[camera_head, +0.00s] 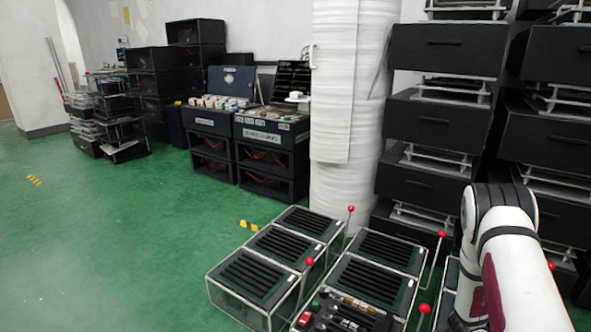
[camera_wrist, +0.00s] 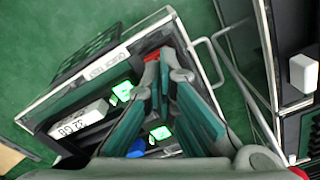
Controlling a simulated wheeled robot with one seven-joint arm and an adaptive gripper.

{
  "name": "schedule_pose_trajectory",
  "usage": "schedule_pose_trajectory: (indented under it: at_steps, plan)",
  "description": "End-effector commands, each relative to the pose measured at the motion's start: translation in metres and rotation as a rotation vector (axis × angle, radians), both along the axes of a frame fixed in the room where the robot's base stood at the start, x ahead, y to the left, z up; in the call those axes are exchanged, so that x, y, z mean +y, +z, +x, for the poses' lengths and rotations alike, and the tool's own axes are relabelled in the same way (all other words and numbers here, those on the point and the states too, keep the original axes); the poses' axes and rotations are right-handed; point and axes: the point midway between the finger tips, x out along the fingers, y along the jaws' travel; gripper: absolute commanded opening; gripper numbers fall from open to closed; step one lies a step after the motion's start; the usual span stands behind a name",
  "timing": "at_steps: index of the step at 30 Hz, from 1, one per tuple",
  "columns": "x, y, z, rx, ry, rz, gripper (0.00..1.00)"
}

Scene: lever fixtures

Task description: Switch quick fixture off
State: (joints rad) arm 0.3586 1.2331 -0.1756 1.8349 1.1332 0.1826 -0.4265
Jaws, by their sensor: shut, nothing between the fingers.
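In the wrist view the fixture (camera_wrist: 188,45) is an open clear-walled frame with a white label strip (camera_wrist: 105,65) that seems to read "QUICK TEST". Inside are a white block marked "32 GB" (camera_wrist: 78,120), small green-lit parts (camera_wrist: 160,133) and a blue part. My gripper (camera_wrist: 160,78) is shut and empty, its fingertips over the fixture, close to a red part (camera_wrist: 153,55) at the frame's edge. I cannot tell whether they touch. A bent metal rod (camera_wrist: 208,45) stands beside the frame. In the head view my gripper is out of sight.
In the head view several clear-sided fixtures (camera_head: 260,278) with red-ball levers (camera_head: 441,234) stand close together at the lower middle. Black drawer stacks (camera_head: 440,130) and a white wrapped column (camera_head: 350,100) stand behind. Green floor (camera_head: 120,230) is free at left.

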Motion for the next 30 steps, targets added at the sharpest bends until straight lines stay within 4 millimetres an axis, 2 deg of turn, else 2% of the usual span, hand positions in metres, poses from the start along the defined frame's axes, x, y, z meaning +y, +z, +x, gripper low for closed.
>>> schedule_pose_trajectory:
  at_steps: [21, 30]
  plan:
    - [0.0, 0.052, 0.0, 0.0, 0.0, 0.0, 0.0]
    - [0.0, 0.053, 0.0, 0.0, 0.0, 0.001, 0.0]
